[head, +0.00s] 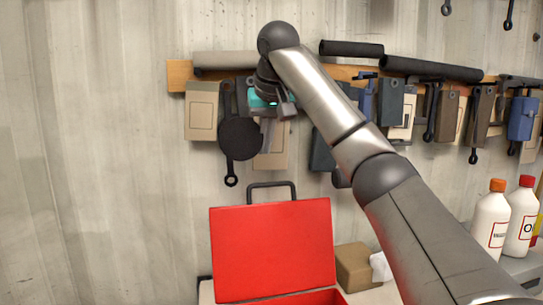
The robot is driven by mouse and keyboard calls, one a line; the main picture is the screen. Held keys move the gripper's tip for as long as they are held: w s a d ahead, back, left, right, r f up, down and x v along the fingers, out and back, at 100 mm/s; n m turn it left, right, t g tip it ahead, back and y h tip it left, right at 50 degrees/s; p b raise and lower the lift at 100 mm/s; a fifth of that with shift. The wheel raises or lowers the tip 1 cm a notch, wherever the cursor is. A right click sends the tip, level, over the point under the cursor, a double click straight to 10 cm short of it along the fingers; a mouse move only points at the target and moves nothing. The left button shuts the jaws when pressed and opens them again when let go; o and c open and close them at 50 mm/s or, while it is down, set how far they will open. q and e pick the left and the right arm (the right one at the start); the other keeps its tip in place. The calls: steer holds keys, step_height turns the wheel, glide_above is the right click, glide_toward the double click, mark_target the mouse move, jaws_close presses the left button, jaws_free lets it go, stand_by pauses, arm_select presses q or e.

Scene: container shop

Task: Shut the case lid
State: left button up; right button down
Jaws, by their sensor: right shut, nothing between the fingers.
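The red case stands at the bottom centre of the head view. Its lid (272,250) is raised nearly upright, with a dark handle (272,186) on its top edge. Only a strip of the case's base (318,298) shows at the bottom edge of the picture; the rest is cut off. My right gripper (266,140) is above the lid, apart from it, pointing down in front of the hanging items on the wall. Its fingers are shut with nothing between them. My left gripper is out of the picture.
A wooden rail (178,76) on the wall carries several pouches and tools, including a round black pan-like item (239,138). Right of the case are a brown box (354,266) and white bottles (490,222), (520,215). The wall at left is bare.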

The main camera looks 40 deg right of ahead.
steer(key=x, duration=0.9)
steer(key=shift+f, duration=0.25)
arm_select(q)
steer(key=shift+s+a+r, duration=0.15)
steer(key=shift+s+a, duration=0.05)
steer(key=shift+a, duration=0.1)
arm_select(e)
steer(key=s, duration=0.1)
steer(key=s+a, duration=0.2)
steer(key=shift+s+r, duration=0.2)
steer(key=shift+r, duration=0.15)
